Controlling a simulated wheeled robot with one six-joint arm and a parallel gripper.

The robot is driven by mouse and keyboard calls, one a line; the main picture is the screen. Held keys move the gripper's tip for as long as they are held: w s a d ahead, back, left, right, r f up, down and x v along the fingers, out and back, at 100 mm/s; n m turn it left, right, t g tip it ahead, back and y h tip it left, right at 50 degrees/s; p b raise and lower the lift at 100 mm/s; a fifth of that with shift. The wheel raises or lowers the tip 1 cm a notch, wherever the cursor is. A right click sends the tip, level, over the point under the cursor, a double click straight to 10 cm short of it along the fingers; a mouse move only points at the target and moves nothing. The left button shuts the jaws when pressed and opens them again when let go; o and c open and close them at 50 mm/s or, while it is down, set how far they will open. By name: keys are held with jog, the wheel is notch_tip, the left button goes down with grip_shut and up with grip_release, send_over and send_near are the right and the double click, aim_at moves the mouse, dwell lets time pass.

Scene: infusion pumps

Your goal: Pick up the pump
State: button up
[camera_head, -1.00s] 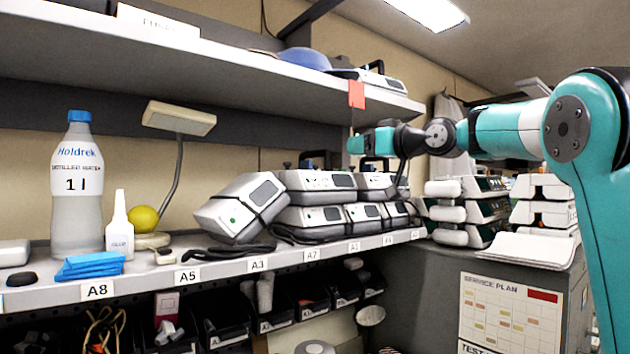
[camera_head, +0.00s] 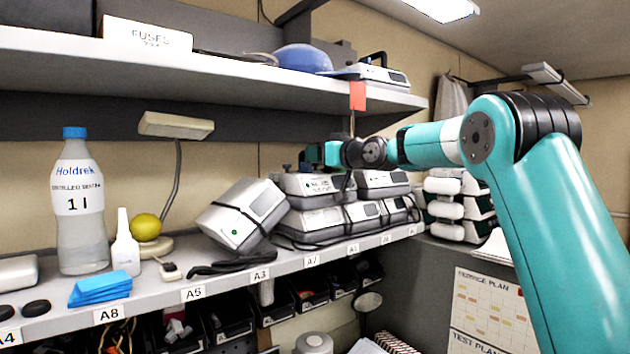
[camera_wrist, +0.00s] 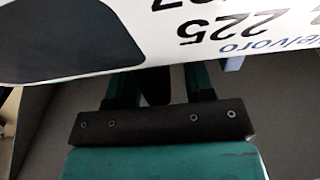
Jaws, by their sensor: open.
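Grey-white pumps stand stacked on the shelf. The upper left pump of the stack (camera_head: 315,186) lies under my gripper (camera_head: 310,156), which is at its back top edge in the head view. In the wrist view a white pump face (camera_wrist: 200,35) with upside-down lettering and a dark screen fills the top. My gripper's two teal fingers (camera_wrist: 163,82) are open and reach up to its edge, which hides their tips. A dark piece (camera_wrist: 155,88) shows between them; I cannot tell if it is a handle. One pump (camera_head: 240,215) leans tilted at the left of the stack.
An upper shelf (camera_head: 230,78) with a red tag (camera_head: 357,96) hangs above my gripper. More pumps (camera_head: 455,205) are stacked at right.

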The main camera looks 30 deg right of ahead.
grip_shut()
dwell(1.4)
jog(key=shift+r, duration=0.15)
